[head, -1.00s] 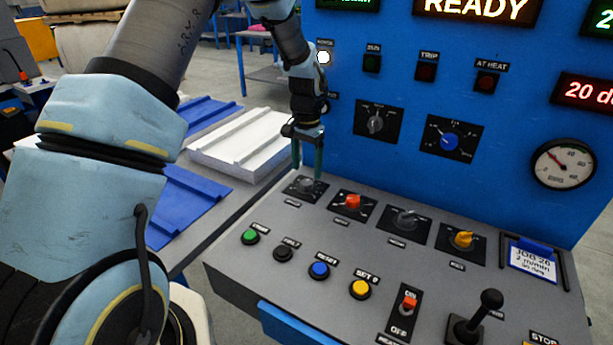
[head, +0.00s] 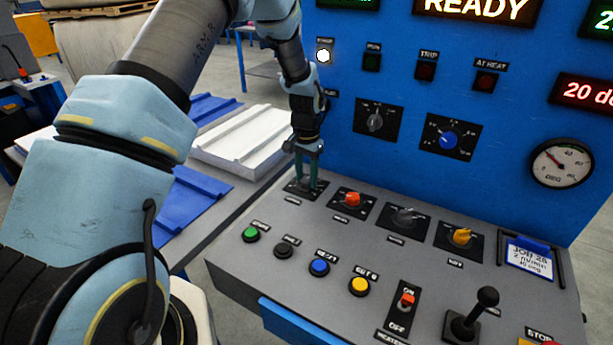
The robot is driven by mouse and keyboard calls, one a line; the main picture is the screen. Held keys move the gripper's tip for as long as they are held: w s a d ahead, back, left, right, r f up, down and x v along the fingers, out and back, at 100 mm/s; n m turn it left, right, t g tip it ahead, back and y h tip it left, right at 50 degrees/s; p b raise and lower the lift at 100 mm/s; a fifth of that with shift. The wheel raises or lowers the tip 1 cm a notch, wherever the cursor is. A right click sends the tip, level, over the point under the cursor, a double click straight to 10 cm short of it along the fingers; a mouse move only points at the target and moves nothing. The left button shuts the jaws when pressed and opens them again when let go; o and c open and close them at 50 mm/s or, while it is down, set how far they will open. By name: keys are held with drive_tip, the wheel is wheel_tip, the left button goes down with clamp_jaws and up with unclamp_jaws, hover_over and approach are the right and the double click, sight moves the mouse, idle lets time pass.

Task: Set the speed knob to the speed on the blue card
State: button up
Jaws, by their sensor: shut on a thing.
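My gripper (head: 308,183) points down at the far left end of the sloping grey console. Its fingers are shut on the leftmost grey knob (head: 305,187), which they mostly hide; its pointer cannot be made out. The label below that knob is too small to read, so I cannot tell if it is the speed knob. The job card (head: 528,258), white with a blue top, stands at the console's right end. It reads "JOB 26" or similar, then "2 m/min", with a blurred third line.
To the right stand a red knob (head: 352,199), a grey knob (head: 404,217) and a yellow knob (head: 462,237). Push buttons, a red switch (head: 407,299) and a black joystick (head: 487,298) are nearer. The blue upright panel (head: 400,75) rises close behind.

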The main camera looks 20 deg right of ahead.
clamp_jaws()
drive_tip(key=shift+n, duration=0.3)
drive_tip(key=n+b, duration=0.1)
drive_tip(key=n, duration=0.4)
drive_tip(key=shift+b, duration=0.35)
drive_tip(key=n, duration=0.6)
idle(0.4)
drive_tip(key=o, duration=0.6)
unclamp_jaws()
